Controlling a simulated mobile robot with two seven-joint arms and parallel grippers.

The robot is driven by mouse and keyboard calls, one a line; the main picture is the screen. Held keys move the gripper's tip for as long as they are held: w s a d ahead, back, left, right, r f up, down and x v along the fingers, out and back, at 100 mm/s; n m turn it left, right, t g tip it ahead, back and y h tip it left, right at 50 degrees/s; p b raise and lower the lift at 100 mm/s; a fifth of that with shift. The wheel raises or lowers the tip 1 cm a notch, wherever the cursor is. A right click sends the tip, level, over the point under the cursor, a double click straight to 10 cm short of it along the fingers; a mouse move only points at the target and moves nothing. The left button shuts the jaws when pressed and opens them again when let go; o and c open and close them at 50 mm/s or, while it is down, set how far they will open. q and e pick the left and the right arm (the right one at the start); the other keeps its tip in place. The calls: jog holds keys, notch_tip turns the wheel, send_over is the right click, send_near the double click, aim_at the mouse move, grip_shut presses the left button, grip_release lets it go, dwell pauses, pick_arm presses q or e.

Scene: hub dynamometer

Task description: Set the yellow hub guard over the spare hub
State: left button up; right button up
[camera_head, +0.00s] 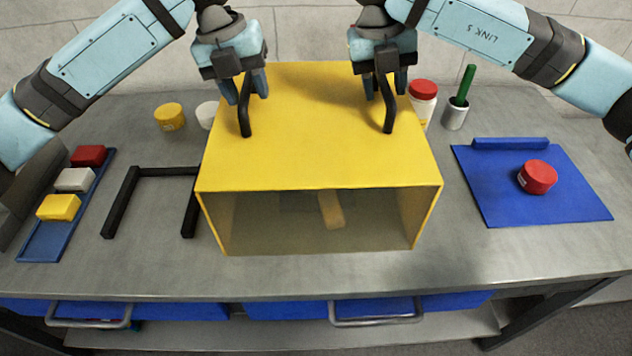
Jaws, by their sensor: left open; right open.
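The yellow hub guard (320,150) is a large box in the middle of the bench, with a flat top and a front that shows its inside. Two black bar handles, a left one (244,118) and a right one (389,115), stand on its top. My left gripper (245,88) is open at the left handle, and my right gripper (385,85) is open at the right handle. I cannot tell whether the fingers touch the handles. A tan part (331,211) and a dim grey shape show inside the guard. I cannot tell whether they are the spare hub.
A black U-shaped frame (122,200) lies left of the guard. A blue tray (43,246) holds red, white and yellow blocks. Yellow (170,117) and white tubs stand behind. A red-lidded jar (423,100), a cup (455,115) and a blue mat (500,205) with a red puck are right.

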jog(key=shift+r, duration=0.15)
pick_arm(q)
notch_tip(320, 180, up, 12)
jog(key=a, duration=0.2)
jog(key=shift+a+f, duration=0.15)
jog(key=shift+f, duration=0.1)
pick_arm(e)
notch_tip(320, 180, up, 12)
jog(key=a, duration=0.2)
jog(key=shift+a+f, duration=0.2)
jog(key=shift+f, duration=0.05)
